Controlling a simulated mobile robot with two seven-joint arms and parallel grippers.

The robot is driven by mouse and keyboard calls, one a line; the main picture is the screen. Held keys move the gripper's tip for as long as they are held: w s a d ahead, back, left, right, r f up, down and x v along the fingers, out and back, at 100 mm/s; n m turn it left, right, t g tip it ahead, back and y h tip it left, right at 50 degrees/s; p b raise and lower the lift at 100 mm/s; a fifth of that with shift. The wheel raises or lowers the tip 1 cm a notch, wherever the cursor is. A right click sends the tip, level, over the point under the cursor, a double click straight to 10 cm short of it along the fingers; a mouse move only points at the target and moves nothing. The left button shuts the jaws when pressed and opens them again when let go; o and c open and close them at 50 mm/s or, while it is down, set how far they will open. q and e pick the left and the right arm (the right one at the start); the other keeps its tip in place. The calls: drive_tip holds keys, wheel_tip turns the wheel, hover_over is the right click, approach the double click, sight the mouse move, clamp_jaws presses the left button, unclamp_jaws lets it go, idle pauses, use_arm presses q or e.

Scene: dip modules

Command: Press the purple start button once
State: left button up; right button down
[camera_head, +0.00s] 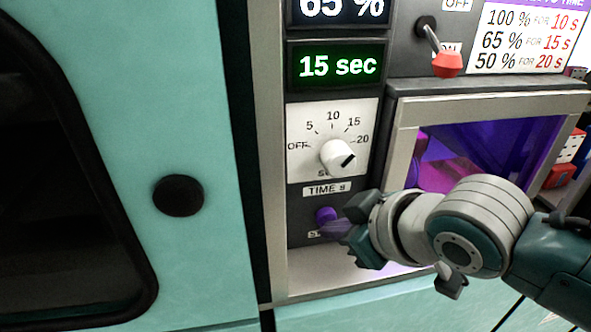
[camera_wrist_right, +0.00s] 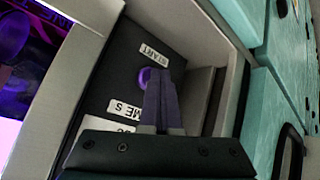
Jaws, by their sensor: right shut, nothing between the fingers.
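The purple start button (camera_head: 325,214) is on the dark control panel, below the TIME S label and dial. It also shows in the right wrist view (camera_wrist_right: 142,77), beside the START label (camera_wrist_right: 155,55) and partly covered by my fingers. My right gripper (camera_head: 335,229) is shut and empty, its purple-grey fingertips right at the button's lower right in the head view. In the wrist view the closed fingers (camera_wrist_right: 159,88) overlap the button's edge. I cannot tell whether they touch it. My left gripper is not in view.
A white time dial (camera_head: 338,155) sits above the button, under a green display (camera_head: 338,65) reading 15 sec. A red-tipped lever (camera_head: 447,63) hangs down at the upper right. A purple-lit opening framed in grey (camera_head: 405,115) is right of the panel. A teal wall with a black knob (camera_head: 178,195) is left.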

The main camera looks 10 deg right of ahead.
drive_tip(key=shift+s+r+p, duration=0.2)
drive_tip(key=shift+s+p, duration=0.25)
drive_tip(key=shift+s, duration=0.25)
drive_tip(key=shift+s+f, duration=0.15)
drive_tip(key=shift+p, duration=0.3)
drive_tip(key=s+p, duration=0.2)
drive_tip(key=s, duration=0.1)
drive_tip(key=shift+s+d, duration=0.1)
drive_tip(key=shift+s, duration=0.05)
drive_tip(key=shift+s+p, duration=0.6)
drive_tip(key=shift+s, duration=0.3)
